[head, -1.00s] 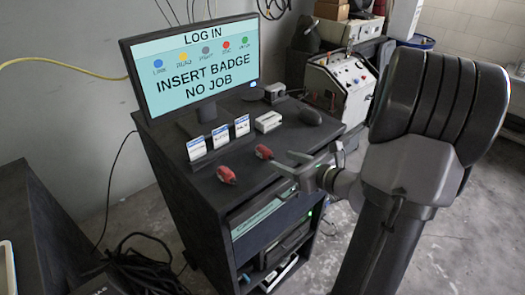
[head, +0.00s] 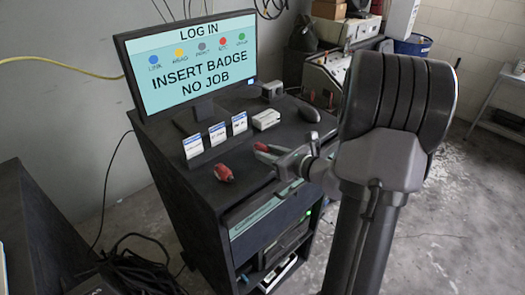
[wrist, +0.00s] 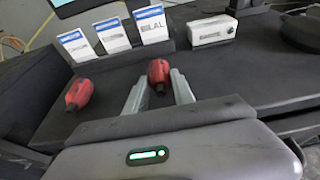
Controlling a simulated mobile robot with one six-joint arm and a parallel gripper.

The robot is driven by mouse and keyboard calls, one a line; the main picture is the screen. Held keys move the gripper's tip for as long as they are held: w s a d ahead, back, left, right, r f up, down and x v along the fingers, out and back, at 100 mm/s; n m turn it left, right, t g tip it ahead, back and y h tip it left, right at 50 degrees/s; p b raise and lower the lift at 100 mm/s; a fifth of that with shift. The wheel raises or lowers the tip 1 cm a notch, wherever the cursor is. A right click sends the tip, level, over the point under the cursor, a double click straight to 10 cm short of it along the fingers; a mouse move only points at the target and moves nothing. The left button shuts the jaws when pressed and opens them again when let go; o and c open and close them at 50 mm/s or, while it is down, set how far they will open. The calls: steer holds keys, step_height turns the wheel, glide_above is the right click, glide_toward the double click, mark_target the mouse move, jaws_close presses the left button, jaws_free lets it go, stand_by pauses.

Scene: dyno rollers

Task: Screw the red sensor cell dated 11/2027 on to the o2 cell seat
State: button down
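The other red cell (wrist: 158,74) is between the fingertips of my gripper (wrist: 158,84); in the head view only part of this cell (head: 261,147) shows. My gripper (head: 272,153) looks open, with a finger on each side of the cell and small gaps beside it. No date is readable on either cell. I cannot make out the o2 cell seat.
Three white-and-blue cards (head: 217,136) stand behind the cells. A white box (head: 266,119) and a dark mouse-like object (head: 309,113) are to their right. A monitor (head: 190,65) reading "INSERT BADGE NO JOB" stands at the back. A panelled machine (head: 325,80) is behind the cart.

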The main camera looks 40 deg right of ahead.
mark_target(269, 153)
steer(key=shift+r+p, duration=2.35)
steer(key=shift+r, duration=0.75)
steer(key=shift+f, duration=0.15)
